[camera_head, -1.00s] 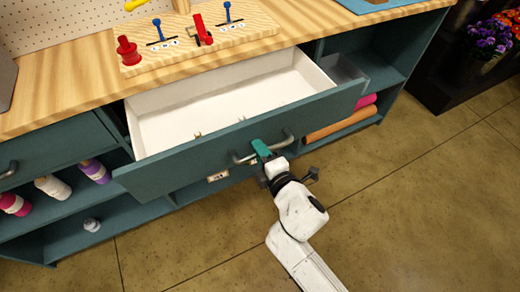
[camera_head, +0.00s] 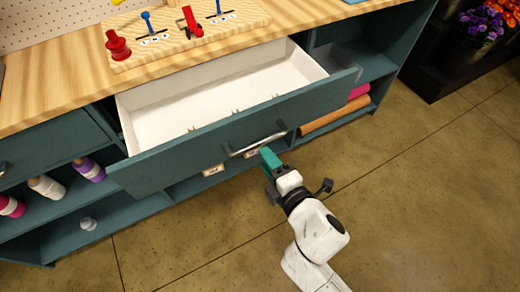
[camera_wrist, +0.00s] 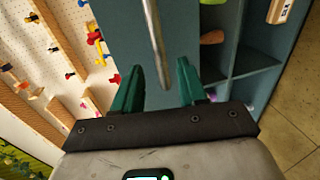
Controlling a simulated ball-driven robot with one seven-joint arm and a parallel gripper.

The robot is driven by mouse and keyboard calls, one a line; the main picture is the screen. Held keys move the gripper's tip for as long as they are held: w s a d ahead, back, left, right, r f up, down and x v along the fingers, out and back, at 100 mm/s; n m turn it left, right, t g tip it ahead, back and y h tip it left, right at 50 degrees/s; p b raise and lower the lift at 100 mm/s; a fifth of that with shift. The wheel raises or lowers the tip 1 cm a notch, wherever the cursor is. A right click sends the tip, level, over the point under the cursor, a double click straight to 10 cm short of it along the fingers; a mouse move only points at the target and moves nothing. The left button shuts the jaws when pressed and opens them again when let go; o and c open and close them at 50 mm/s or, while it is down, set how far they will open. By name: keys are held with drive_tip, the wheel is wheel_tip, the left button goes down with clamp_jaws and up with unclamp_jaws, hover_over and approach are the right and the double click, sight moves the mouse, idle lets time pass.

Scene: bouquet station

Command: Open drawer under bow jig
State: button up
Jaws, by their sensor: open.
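The teal drawer (camera_head: 190,160) under the bow jig (camera_head: 185,35) stands pulled well out, with its white inside (camera_head: 215,95) showing. Its metal bar handle (camera_head: 257,146) is on the drawer front. My gripper (camera_head: 268,158) is just in front of the handle, near its right half, with teal fingers. In the wrist view my gripper (camera_wrist: 158,80) is open and empty. The handle (camera_wrist: 155,40) shows there as a bar whose near end appears between the fingertips; the fingers do not close on it. The bow jig is a wooden board with red and blue pegs.
A second shut drawer (camera_head: 40,155) is at the left. Open shelves below hold bottles (camera_head: 88,169) at the left and paper rolls (camera_head: 335,114) at the right. Dark flower stands (camera_head: 450,60) are at the upper right. The floor (camera_head: 420,200) in front is clear.

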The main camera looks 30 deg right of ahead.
drive_tip(key=v, duration=0.3)
drive_tip(key=shift+s, duration=0.2)
idle(0.4)
drive_tip(key=s+d+f+m+g+h+p, duration=0.4)
drive_tip(key=d+m+g, duration=0.3)
drive_tip(key=d+m, duration=0.35)
drive_tip(key=s+a+f+m+g+y, duration=0.1)
drive_tip(key=s+f+m+g+y, duration=0.1)
drive_tip(key=s+m+g, duration=0.5)
drive_tip(key=s+m+y, duration=0.1)
drive_tip(key=s, duration=0.4)
drive_tip(key=shift+s+a+g+y+p, duration=0.2)
drive_tip(key=shift+s+g+y+p, duration=0.1)
drive_tip(key=shift+s+y+p, duration=0.1)
